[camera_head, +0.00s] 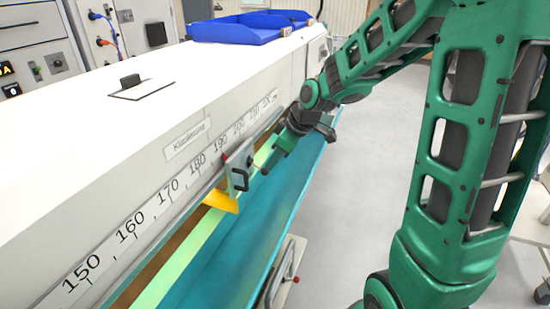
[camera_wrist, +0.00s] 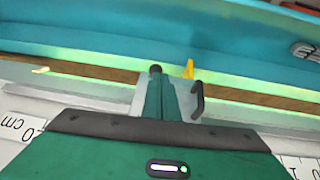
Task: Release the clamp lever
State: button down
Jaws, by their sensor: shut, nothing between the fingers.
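The measuring slide (camera_head: 236,178) sits on the ruler rail in the head view, a grey plate with a black D-shaped handle (camera_head: 239,180) and a yellow pointed piece (camera_head: 220,201) below. In the wrist view the black handle (camera_wrist: 198,102) stands just right of my fingers, and the yellow piece (camera_wrist: 189,69) shows beyond. A dark round knob (camera_wrist: 155,69) shows at the fingertips; I cannot tell whether it is the clamp lever's end or whether they touch. My gripper (camera_head: 269,165) is shut and empty, close to the slide on its far side. Its green fingers (camera_wrist: 160,100) lie together.
The ruler scale (camera_head: 168,190) runs along the white bench housing (camera_head: 110,150). A teal trough (camera_head: 245,235) lies below it. Blue trays (camera_head: 240,30) stand on top at the back. A grey bracket with a red-tipped handle (camera_head: 288,272) sticks out at the front. Open floor lies to the right.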

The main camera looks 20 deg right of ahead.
jog(key=shift+w+d+r, duration=0.15)
jog(key=shift+w+r, duration=0.2)
jog(key=shift+r, duration=0.35)
dwell(0.3)
jog(key=s+d+r, duration=0.6)
jog(key=s+r, duration=0.2)
jog(key=shift+s+d, duration=0.35)
jog(key=shift+d, duration=0.05)
dwell(0.3)
